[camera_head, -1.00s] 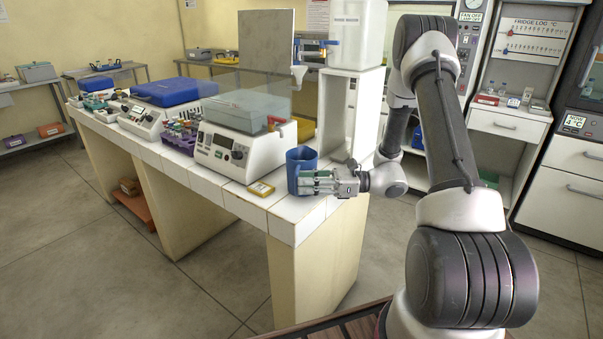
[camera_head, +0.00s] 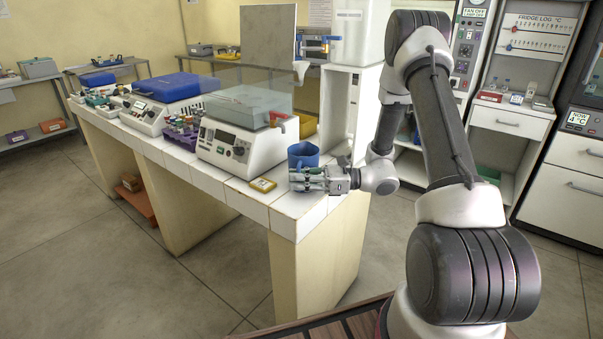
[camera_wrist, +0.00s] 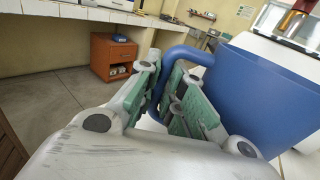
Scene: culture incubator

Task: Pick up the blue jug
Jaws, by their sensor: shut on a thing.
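The blue jug (camera_head: 303,156) is upright at the near right end of the white-tiled bench (camera_head: 278,213). My gripper (camera_head: 308,181) is in front of the jug in the head view and covers its lower part. In the wrist view, the jug's large blue body (camera_wrist: 240,95) fills the right side. Its handle (camera_wrist: 178,60) passes between the green-padded fingers of my gripper (camera_wrist: 170,105), which are shut on it. The jug's base is hidden, so I cannot tell whether it touches the bench.
A yellow-edged small box (camera_head: 263,185) lies left of the jug. A white machine with a clear lid (camera_head: 228,148) stands further left. A white stand with a tank (camera_head: 343,105) rises behind the jug. An orange cabinet (camera_wrist: 112,57) shows across the floor in the wrist view.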

